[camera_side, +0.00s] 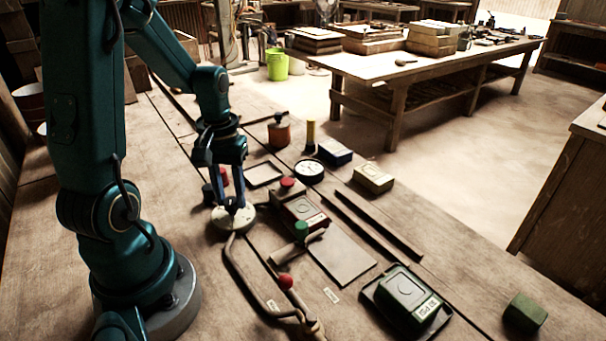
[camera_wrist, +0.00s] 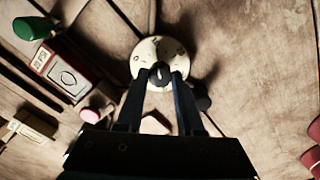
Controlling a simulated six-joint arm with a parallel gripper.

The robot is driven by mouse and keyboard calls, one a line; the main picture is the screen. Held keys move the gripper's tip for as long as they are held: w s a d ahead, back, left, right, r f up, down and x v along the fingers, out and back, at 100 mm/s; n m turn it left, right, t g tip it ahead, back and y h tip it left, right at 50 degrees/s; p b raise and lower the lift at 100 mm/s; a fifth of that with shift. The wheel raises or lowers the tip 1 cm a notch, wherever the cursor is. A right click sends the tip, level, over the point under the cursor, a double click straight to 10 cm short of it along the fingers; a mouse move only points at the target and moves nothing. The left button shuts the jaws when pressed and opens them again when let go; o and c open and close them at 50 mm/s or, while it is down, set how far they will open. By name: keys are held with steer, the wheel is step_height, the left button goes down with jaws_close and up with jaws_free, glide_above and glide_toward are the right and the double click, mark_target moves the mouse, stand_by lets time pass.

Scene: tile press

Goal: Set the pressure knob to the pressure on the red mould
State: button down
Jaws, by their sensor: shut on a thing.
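The pressure knob is a dark knob (camera_wrist: 160,72) at the centre of a pale round dial (camera_wrist: 147,49) with marks around it. The dial (camera_side: 233,217) also shows below my arm in the side view. My gripper (camera_wrist: 161,82) points down with its two fingers on either side of the knob, shut on it; in the side view my gripper (camera_side: 232,205) hides most of the knob. The red mould (camera_side: 301,215) lies right of the dial.
A green mould (camera_side: 405,295) sits on a dark tray, and a green block (camera_side: 525,313) lies at right.

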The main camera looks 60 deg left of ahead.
mark_target(232, 200)
steer(key=m, duration=1.1)
steer(key=shift+m, duration=0.3)
steer(key=shift+d, duration=0.1)
stand_by(0.3)
steer(key=c, duration=0.5)
jaws_free()
steer(key=shift+c, duration=0.2)
steer(key=shift+r, duration=2.6)
